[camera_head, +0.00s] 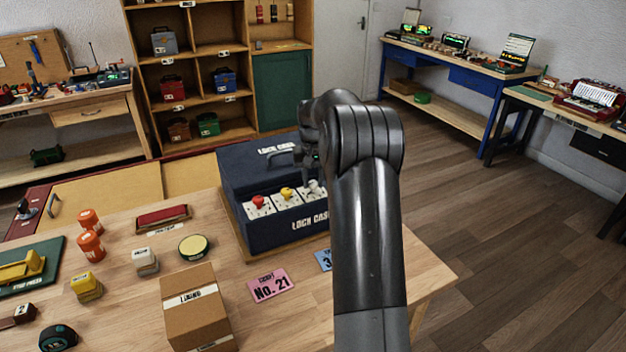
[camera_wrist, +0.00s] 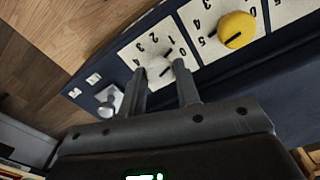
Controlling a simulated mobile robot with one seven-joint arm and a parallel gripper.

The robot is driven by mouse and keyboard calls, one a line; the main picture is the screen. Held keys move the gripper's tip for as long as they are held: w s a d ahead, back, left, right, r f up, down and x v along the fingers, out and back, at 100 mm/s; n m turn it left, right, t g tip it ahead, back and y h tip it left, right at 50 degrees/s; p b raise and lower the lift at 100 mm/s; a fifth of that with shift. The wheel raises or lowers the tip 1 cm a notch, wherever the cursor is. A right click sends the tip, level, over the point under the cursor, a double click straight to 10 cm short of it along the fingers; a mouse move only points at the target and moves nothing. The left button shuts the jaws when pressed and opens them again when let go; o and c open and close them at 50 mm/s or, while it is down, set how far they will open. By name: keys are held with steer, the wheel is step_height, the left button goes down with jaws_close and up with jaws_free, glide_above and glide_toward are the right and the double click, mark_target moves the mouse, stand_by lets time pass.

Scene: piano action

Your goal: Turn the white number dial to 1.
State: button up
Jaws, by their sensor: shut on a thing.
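The dark blue lock case (camera_head: 250,170) stands on the wooden table. Its front row has a red dial (camera_head: 258,201), a yellow dial (camera_head: 287,193) and the white dial (camera_head: 314,188), each on a white number plate. My gripper (camera_head: 312,168) reaches down over the white dial, partly hidden by my arm. In the wrist view my two fingers (camera_wrist: 160,84) are closed around the white dial (camera_wrist: 160,74), whose pale body blends with its plate. A short black mark shows between the fingertips, near the 0 and 1 side; its exact number is unclear. The yellow dial (camera_wrist: 236,29) is alongside.
A small silver knob (camera_wrist: 108,99) sits beside the white dial's plate. A pink No. 21 card (camera_head: 270,284), a blue card (camera_head: 323,260) and a cardboard box (camera_head: 196,308) lie in front of the case. Bare tabletop lies at the right.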

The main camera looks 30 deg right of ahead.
mark_target(313, 183)
steer(key=shift+n, duration=1.2)
steer(key=o, duration=1)
steer(key=shift+c, duration=0.2)
steer(key=shift+r, duration=0.1)
step_height(313, 183, up, 11)
